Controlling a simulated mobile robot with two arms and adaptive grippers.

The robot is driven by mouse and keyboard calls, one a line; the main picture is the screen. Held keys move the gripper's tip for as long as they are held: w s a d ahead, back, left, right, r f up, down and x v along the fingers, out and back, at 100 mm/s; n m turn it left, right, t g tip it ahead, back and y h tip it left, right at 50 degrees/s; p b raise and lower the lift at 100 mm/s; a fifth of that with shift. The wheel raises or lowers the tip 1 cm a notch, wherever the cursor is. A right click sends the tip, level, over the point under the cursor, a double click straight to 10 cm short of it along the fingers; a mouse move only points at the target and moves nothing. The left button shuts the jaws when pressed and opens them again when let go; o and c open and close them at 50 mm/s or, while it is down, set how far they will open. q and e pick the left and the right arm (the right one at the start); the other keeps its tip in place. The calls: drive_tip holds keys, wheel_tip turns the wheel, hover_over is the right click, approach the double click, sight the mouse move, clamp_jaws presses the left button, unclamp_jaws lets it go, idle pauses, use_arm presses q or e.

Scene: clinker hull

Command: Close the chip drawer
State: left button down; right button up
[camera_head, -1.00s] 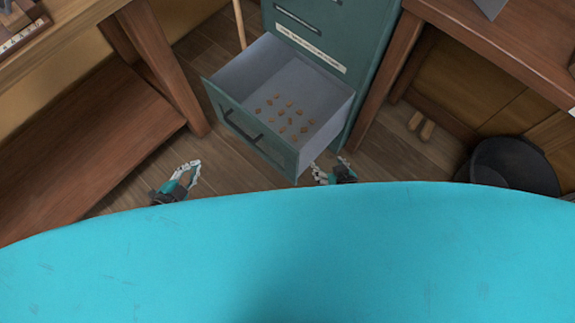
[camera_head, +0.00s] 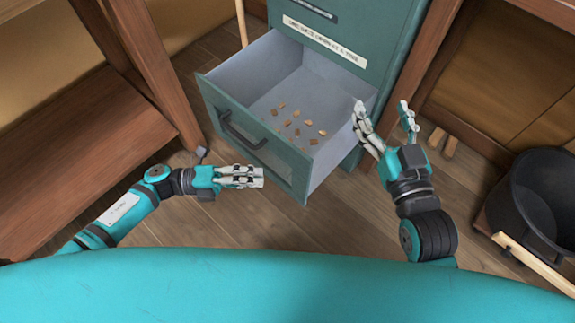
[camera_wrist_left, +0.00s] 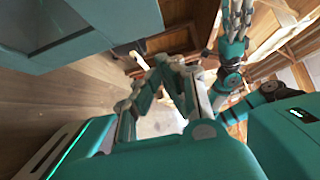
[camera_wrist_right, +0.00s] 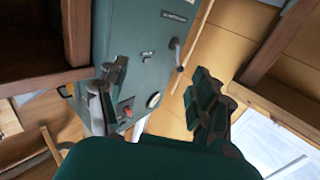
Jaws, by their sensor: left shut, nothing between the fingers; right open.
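The chip drawer (camera_head: 290,165) is pulled out of the green cabinet (camera_head: 378,35) in the head view, with several brown chips (camera_head: 298,122) on its floor. Its front panel carries a dark handle (camera_head: 240,136). My left gripper (camera_head: 260,177) is shut and empty, just in front of the drawer's front panel; contact cannot be told. It also shows in the left wrist view (camera_wrist_left: 165,75). My right gripper (camera_head: 381,106) is open beside the drawer's right side, one finger overlapping the drawer wall in the picture. In the right wrist view it points towards the cabinet (camera_wrist_right: 150,45).
A wooden bench (camera_head: 85,130) stands left of the drawer, and a wooden table frame (camera_head: 480,130) stands right of the cabinet. A black bucket (camera_head: 545,200) with a wooden stick sits at the right. The wooden floor (camera_head: 300,225) in front of the drawer is clear.

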use_arm(q)
approach(308, 165)
drive_tip(key=s+d, duration=0.2)
drive_tip(key=d, duration=0.1)
drive_tip(key=shift+w+d+b, duration=0.7)
drive_tip(key=shift+w+d, duration=0.3)
drive_tip(key=shift+w, duration=0.2)
use_arm(e)
wheel_tip(308, 165, up, 6)
drive_tip(key=s+t+y, duration=0.1)
drive_tip(key=t, duration=0.2)
drive_tip(key=shift+a+r+t+y, duration=0.15)
drive_tip(key=shift+a+t+y, duration=0.2)
drive_tip(key=shift+t+y, duration=0.05)
use_arm(q)
drive_tip(key=shift+w+d+f, duration=0.1)
